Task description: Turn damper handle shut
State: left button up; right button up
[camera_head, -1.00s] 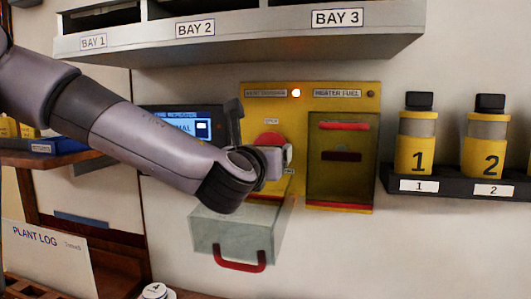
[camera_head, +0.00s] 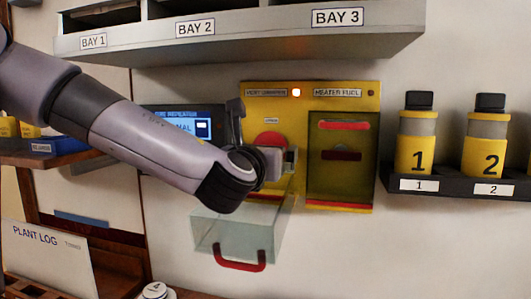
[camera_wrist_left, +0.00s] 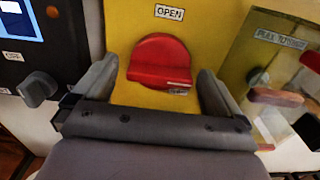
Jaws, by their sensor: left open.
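The damper handle is a red round knob (camera_head: 270,139) on the left half of the yellow panel, partly hidden by my gripper in the head view. In the left wrist view, the red knob (camera_wrist_left: 160,60) sits below an "OPEN" label (camera_wrist_left: 169,13), with a small, unreadable label at its lower edge. My left gripper (camera_head: 274,163) is in front of the panel. In the left wrist view, its fingers (camera_wrist_left: 158,76) are spread, one on each side of the knob, with visible gaps. I cannot tell how deep they reach. My right gripper is not in view.
A clear cover with a red handle (camera_head: 240,267) sticks out below the knob. The "HEATER FUEL" compartment (camera_head: 340,185) is right of it. A blue-lit display (camera_head: 182,122) is to the left, with a dark knob (camera_wrist_left: 38,89). A bay shelf (camera_head: 250,38) overhangs above. Numbered bottles (camera_head: 417,145) stand at right.

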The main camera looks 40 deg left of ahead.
pick_arm(q)
jog(key=b+v, duration=0.1)
jog(key=v, duration=0.6)
jog(key=shift+r, duration=0.1)
dwell(0.5)
